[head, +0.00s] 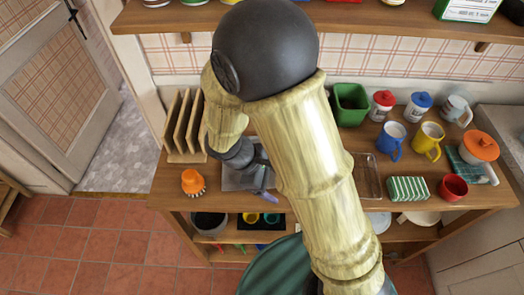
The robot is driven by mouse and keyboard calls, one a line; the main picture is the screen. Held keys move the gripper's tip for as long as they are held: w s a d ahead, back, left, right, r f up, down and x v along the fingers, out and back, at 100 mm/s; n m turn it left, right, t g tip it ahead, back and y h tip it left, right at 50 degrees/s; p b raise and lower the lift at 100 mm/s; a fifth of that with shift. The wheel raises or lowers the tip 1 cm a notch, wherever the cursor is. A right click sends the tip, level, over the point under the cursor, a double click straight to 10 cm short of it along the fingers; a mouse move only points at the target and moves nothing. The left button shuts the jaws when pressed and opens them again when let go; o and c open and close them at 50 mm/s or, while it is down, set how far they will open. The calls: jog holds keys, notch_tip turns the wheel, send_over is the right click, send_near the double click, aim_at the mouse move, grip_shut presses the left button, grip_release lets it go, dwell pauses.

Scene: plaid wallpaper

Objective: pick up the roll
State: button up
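I cannot make out a roll for certain in the head view. A green-and-white striped bundle (408,189) lies at the front right of the wooden counter, but I cannot tell whether it is rolled. My arm crosses the middle of the view and bends down to a dark wrist (238,153) over the left-centre of the counter. My gripper's fingers cannot be made out there, partly behind my own arm. The wrist is well to the left of the striped bundle.
A wooden rack (183,125) and an orange brush (192,181) stand left. A grey tray (238,181) lies below my wrist. A green bin (350,104), blue mug (391,140), yellow mug (428,140), red bowl (453,187) and orange-lidded pot (479,147) crowd the right. A shelf (390,20) hangs above.

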jog(key=a+n+t+h, duration=0.1)
jog(key=a+n, duration=0.1)
jog(key=a+n+t+h+p, duration=0.1)
jog(key=a+n, duration=0.1)
jog(key=w+a+n+t+h, duration=0.1)
jog(key=a+n+t, duration=0.1)
jog(key=shift+a+n+p, duration=0.3)
jog(key=shift+n+p, duration=0.1)
jog(key=a+n+t, duration=0.3)
jog(key=a, duration=0.1)
jog(key=a+n+t+p, duration=0.1)
jog(key=a+n+t, duration=0.1)
jog(key=a+n, duration=0.1)
jog(key=shift+a+t, duration=0.4)
jog(key=shift+a, duration=0.05)
jog(key=shift+d, duration=0.15)
jog(key=shift+f, duration=0.1)
jog(key=shift+w+d+f, duration=0.1)
jog(key=shift+d, duration=0.05)
jog(key=p+x, duration=0.2)
jog(key=x, duration=0.9)
jog(key=shift+f, duration=0.1)
